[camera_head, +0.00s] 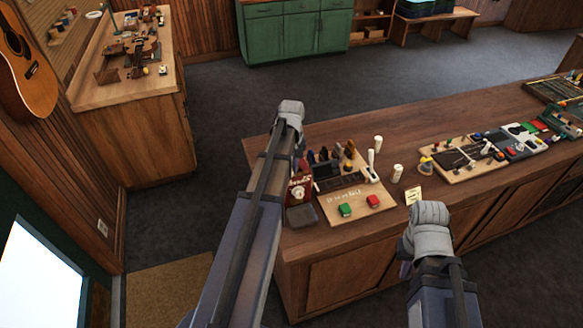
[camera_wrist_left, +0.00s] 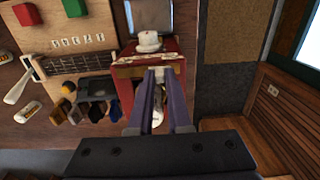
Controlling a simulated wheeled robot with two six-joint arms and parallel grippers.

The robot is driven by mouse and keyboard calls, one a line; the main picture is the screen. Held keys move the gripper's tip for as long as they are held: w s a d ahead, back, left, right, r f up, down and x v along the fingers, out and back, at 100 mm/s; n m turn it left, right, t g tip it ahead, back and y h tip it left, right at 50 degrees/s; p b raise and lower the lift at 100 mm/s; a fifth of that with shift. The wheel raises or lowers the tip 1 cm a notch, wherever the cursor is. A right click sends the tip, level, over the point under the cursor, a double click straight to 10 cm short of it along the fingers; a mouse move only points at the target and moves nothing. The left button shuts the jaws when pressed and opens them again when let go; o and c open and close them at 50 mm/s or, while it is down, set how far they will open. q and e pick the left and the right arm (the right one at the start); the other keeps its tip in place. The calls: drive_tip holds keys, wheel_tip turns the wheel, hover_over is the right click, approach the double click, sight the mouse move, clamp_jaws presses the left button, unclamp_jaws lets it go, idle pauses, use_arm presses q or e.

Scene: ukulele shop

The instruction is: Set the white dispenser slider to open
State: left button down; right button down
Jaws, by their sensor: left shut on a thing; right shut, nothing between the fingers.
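The red dispenser (camera_head: 301,188) stands at the near left corner of the long wooden counter. It also shows in the left wrist view (camera_wrist_left: 126,88), with a rounded white piece (camera_wrist_left: 149,42) and a grey tray beside it.
A wooden board (camera_head: 350,200) with green and red blocks, a fretboard and dark tools lies beside the dispenser. More boards and trays fill the counter's right. Bare wood (camera_head: 420,125) lies behind.

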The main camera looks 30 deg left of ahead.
sight(302, 173)
use_arm(q)
drive_tip(key=w+d, duration=0.2)
drive_tip(key=w, duration=0.1)
drive_tip(key=shift+d, duration=0.3)
drive_tip(key=shift+a, duration=0.1)
drive_tip(key=c, duration=1.3)
unclamp_jaws()
drive_tip(key=o, duration=0.4)
drive_tip(key=shift+w, duration=0.1)
drive_tip(key=shift+o, duration=0.2)
drive_tip(key=shift+r, duration=0.15)
wheel_tip(302, 173, up, 8)
drive_tip(key=p, duration=0.7)
drive_tip(key=shift+f+p, duration=0.2)
drive_tip(key=shift+p, duration=0.2)
